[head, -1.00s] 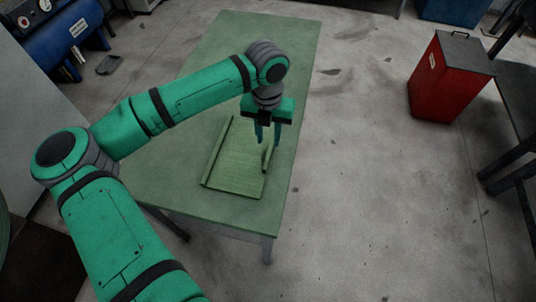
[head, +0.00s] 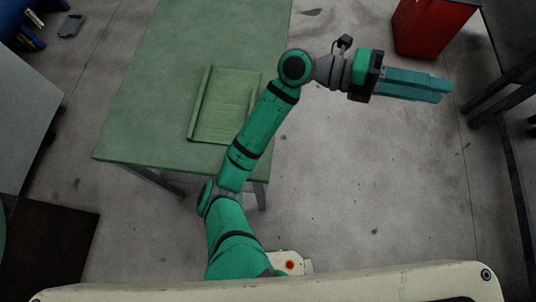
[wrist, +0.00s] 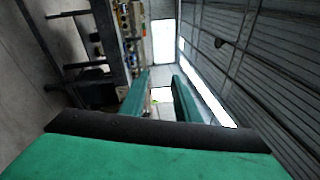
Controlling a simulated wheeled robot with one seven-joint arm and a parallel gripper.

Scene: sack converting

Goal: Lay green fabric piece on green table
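The green fabric piece (head: 222,106) lies flat on the green table (head: 160,75), near its front right part. Its left edge looks folded or rolled up. My arm covers its right side in the head view. My gripper (head: 448,90) is stretched out to the right, over the floor and well clear of the table and the fabric. In the wrist view, the two fingers (wrist: 162,78) stand apart with nothing between them, and neither fabric nor table shows there.
A red bin (head: 425,28) stands on the floor at the upper right. A dark bench (head: 510,85) is at the right edge. A grey surface (head: 25,115) is at the left. The floor right of the table is clear.

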